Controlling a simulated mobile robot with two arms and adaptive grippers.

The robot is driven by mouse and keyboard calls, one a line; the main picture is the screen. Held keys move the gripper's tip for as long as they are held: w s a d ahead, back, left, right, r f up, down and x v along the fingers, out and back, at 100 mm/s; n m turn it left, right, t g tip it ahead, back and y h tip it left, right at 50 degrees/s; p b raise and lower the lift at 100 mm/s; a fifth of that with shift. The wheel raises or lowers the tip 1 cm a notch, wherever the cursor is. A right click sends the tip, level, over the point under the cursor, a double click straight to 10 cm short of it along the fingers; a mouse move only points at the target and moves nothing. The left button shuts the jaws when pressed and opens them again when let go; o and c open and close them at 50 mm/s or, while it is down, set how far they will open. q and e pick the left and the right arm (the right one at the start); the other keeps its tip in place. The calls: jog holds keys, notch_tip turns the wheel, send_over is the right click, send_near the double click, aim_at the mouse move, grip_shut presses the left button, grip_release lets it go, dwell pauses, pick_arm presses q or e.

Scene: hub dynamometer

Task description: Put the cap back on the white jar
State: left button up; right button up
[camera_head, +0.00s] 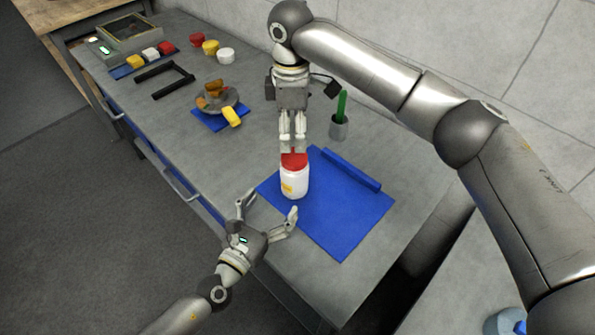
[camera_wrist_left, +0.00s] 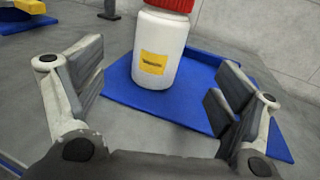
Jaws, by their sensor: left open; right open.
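The white jar (camera_head: 294,182) stands upright on the blue mat (camera_head: 345,220), with a yellow label on its side. The red cap (camera_head: 294,160) sits on the jar's top. In the left wrist view the jar (camera_wrist_left: 157,50) stands ahead between my fingers, with the lower part of the red cap (camera_wrist_left: 172,4) at the top edge. My right gripper (camera_head: 292,143) is directly above the cap, pointing down and open; whether its fingers touch the cap I cannot tell. My left gripper (camera_head: 266,207) is open and empty, in front of the jar and apart from it.
A raised blue bar (camera_head: 350,169) edges the mat's far side. A grey cup (camera_head: 339,127) with a green object stands behind. A round grey device (camera_head: 217,101) on a blue pad, a black frame (camera_head: 165,79) and several coloured caps lie farther left. The mat's front right is clear.

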aim_at(294, 174)
pick_arm(q)
jog(key=shift+w+d, duration=0.2)
jog(key=shift+w, duration=0.15)
pick_arm(e)
jog(key=shift+w+d+f, duration=0.1)
jog(key=shift+w+d, duration=0.05)
pick_arm(q)
jog(key=x, duration=1)
jog(key=shift+w+d, duration=0.1)
jog(key=shift+w, duration=0.05)
jog(key=c, duration=1.9)
grip_shut()
pick_arm(e)
jog(key=n, duration=2.2)
jog(key=shift+n, duration=0.3)
